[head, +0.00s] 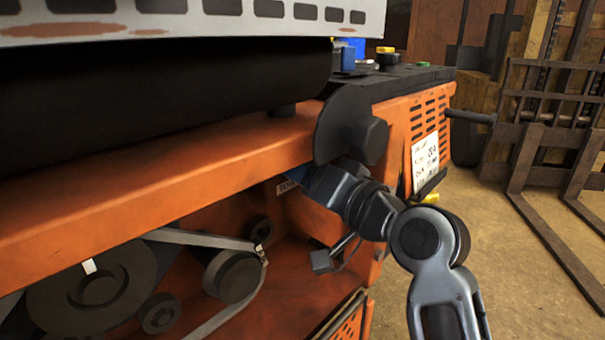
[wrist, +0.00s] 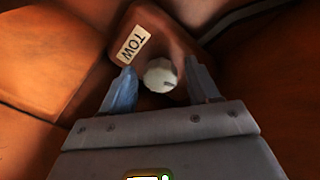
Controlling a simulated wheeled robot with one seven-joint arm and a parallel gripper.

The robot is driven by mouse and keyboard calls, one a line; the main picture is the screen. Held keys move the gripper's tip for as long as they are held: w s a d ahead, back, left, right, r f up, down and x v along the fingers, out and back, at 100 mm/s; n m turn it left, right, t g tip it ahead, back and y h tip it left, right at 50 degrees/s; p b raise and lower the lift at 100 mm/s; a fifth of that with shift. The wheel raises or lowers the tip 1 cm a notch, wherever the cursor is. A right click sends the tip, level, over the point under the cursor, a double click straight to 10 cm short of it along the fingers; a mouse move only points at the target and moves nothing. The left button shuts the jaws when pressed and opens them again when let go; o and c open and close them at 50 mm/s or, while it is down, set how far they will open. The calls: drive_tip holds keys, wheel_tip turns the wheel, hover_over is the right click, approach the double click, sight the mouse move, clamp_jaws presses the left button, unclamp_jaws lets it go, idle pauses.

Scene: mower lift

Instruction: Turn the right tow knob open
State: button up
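The tow knob (wrist: 160,75) is a small round, pale grey-white knob on the orange machine body in the wrist view. A white label reading TOW (wrist: 134,45) is beside it, up and to the left. My gripper (wrist: 158,82) is open, with one blue-grey finger on each side of the knob. A gap shows between the knob and the right finger; the left finger is very close to it, and I cannot tell if it touches. In the head view my arm reaches under the orange frame, and my wrist hides the knob and fingertips.
The orange mower frame (head: 150,180) overhangs my wrist. A black disc (head: 340,125) sits just above it. Pulleys and a belt (head: 200,238) lie to the left. A forklift (head: 540,130) stands on the right, with bare floor (head: 520,285) in front.

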drive_tip(key=c, duration=1)
drive_tip(key=shift+o, duration=0.2)
drive_tip(key=shift+f+b, duration=0.1)
drive_tip(key=shift+b, duration=0.2)
drive_tip(key=shift+w+d+n+y+b, duration=0.1)
drive_tip(key=shift+n+y+b, duration=0.3)
drive_tip(key=shift+n+b, duration=3)
drive_tip(key=shift+w+d+n+y+b, duration=0.1)
drive_tip(key=shift+n+y+b, duration=0.3)
drive_tip(key=shift+n+b, duration=2.95)
drive_tip(key=shift+n, duration=0.45)
drive_tip(key=o, duration=1)
drive_tip(key=shift+a, duration=0.1)
